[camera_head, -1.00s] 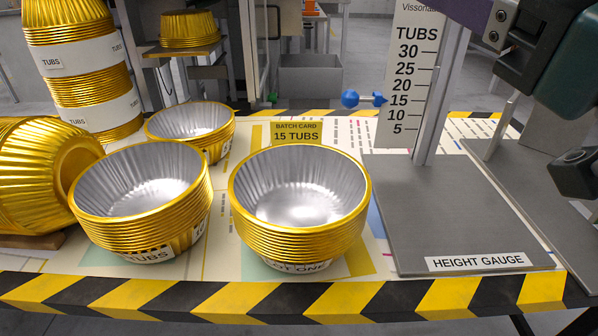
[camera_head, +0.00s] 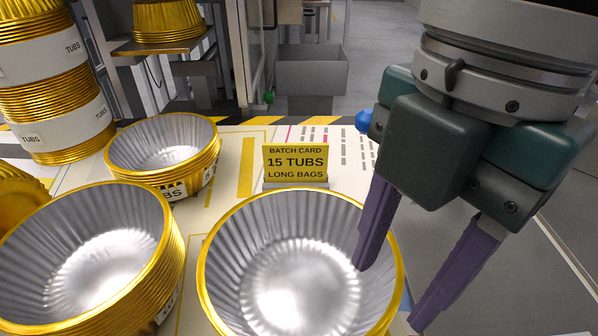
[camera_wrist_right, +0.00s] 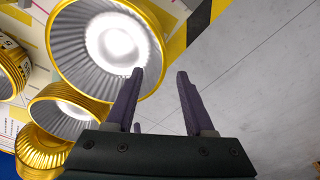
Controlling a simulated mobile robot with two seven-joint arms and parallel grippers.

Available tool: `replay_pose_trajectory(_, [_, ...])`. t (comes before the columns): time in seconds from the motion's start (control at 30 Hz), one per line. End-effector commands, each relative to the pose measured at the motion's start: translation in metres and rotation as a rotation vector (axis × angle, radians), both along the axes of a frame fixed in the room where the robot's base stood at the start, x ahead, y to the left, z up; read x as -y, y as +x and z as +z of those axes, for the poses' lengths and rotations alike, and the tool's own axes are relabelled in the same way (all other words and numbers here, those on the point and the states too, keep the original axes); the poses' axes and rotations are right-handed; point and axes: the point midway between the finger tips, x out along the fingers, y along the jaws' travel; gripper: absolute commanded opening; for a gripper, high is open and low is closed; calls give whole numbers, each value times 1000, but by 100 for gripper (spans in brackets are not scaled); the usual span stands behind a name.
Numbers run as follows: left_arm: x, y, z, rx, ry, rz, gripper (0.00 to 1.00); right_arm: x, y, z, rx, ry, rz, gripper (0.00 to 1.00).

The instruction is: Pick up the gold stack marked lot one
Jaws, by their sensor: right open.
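The gold lot one stack (camera_head: 285,262) is a nest of fluted foil tubs with silver insides, standing upright at the front middle of the table. Its label is out of sight now. It also shows in the right wrist view (camera_wrist_right: 88,58). My right gripper (camera_head: 390,295) is open and points down at the stack's right rim. In the head view one finger overlaps the inside of the top tub and the other is outside the rim. In the right wrist view the rim passes between the fingertips (camera_wrist_right: 160,72). Contact cannot be told. My left gripper is out of view.
A similar stack (camera_head: 85,255) stands close on the left, and another (camera_head: 165,148) behind it. A yellow batch card (camera_head: 296,163) reading 15 tubs, long bags stands behind the lot one stack. A tall banded tub column (camera_head: 55,95) is at back left.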

Motion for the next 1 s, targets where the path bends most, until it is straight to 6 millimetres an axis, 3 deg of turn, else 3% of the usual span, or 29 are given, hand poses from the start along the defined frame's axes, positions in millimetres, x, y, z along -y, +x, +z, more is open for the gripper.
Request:
replay_pose_trajectory(0.13, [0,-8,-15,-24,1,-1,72,-3,-3,-27,-5,2,0,54])
replay_pose_trajectory(0.37, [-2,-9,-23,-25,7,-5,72,-7,-4,-49,-4,5,3,54])
replay_pose_trajectory(0.6, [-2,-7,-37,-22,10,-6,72,-13,-8,-85,-4,5,3,54])
replay_pose_trajectory(0.87, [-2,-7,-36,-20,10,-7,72,-14,-8,-88,-3,7,3,54])
replay_pose_trajectory(1.0, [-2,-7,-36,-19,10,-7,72,-14,-8,-88,-3,7,3,39])
